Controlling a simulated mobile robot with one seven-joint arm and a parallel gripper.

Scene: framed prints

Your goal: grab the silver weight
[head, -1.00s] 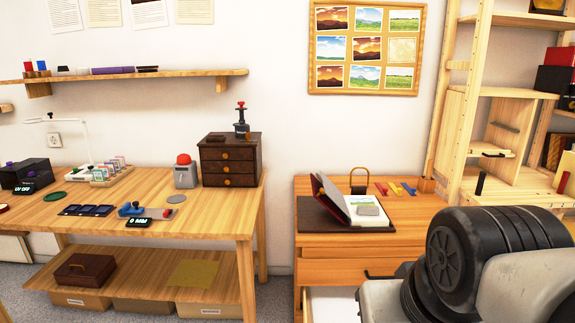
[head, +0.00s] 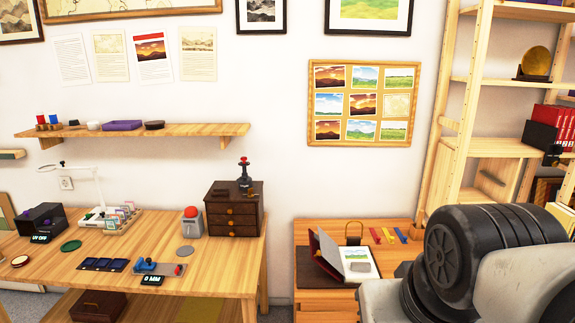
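A flat grey piece (head: 359,267) lies on the right-hand page of an open book (head: 352,258) on the small wooden desk at right of centre. It looks like the silver weight, but it is small and I cannot be sure. The book rests on a dark mat (head: 312,272), with its dark red cover tilted up at the left. My arm fills the lower right, its black joint and grey link in front of the desk's right side. My gripper is out of view.
A brass-coloured arched object (head: 353,241) and several coloured strips (head: 388,235) stand behind the book. A long workbench (head: 115,247) with a dark drawer box (head: 233,211) is at left. Wooden shelving (head: 490,115) rises at right, behind my arm.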

